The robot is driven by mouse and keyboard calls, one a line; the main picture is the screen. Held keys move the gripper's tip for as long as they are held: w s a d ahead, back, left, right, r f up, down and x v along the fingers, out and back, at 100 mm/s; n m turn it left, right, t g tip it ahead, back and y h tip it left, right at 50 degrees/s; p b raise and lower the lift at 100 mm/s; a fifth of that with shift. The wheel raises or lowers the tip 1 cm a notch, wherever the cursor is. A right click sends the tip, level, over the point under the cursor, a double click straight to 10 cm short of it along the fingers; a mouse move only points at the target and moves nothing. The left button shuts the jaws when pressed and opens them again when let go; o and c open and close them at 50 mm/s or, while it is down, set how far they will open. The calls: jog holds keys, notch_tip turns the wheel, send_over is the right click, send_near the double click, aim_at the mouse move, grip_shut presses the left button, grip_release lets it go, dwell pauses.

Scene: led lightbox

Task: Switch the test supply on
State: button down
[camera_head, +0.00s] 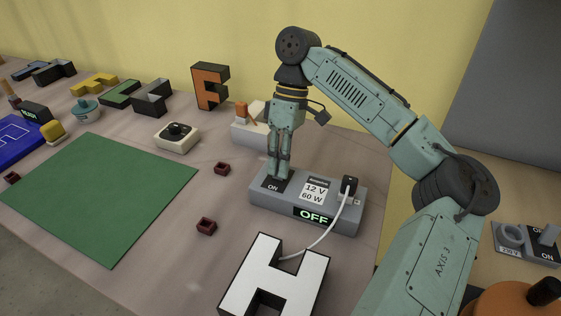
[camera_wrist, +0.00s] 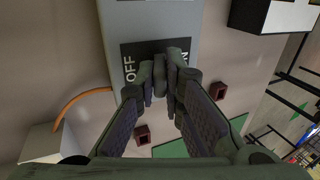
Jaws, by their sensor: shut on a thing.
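The test supply (camera_head: 270,200) is a grey box with a "12 V 60 W" label and a lit display (camera_head: 313,216) reading OFF. A black switch plate (camera_head: 265,184) at its left end carries ON; the plate also shows in the wrist view (camera_wrist: 129,50), with OFF left and ON right of the fingers. My gripper (camera_head: 278,174) points down onto this plate. In the wrist view my gripper (camera_wrist: 165,82) is closed over the switch between the two words.
A white H letter (camera_head: 272,262) stands in front of the supply, with a white cable running to the black plug (camera_head: 350,184). A green mat (camera_head: 95,195), small dark red blocks (camera_head: 206,226) and a white knob box (camera_head: 177,137) lie left. Another switch box (camera_head: 528,243) is at right.

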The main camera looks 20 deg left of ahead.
jog(key=shift+s+t, duration=0.1)
jog(key=shift+t, duration=0.2)
jog(key=t, duration=0.1)
jog(key=s+t, duration=0.1)
jog(key=t, duration=0.1)
jog(key=shift+r, duration=0.1)
jog(key=shift+s+t+b, duration=0.35)
jog(key=shift+t+b, duration=0.25)
jog(key=shift+t, duration=0.7)
jog(key=shift+s+t+b, duration=0.3)
jog(key=shift+t+b, duration=0.25)
jog(key=shift+t, duration=0.75)
jog(key=c, duration=2)
grip_release()
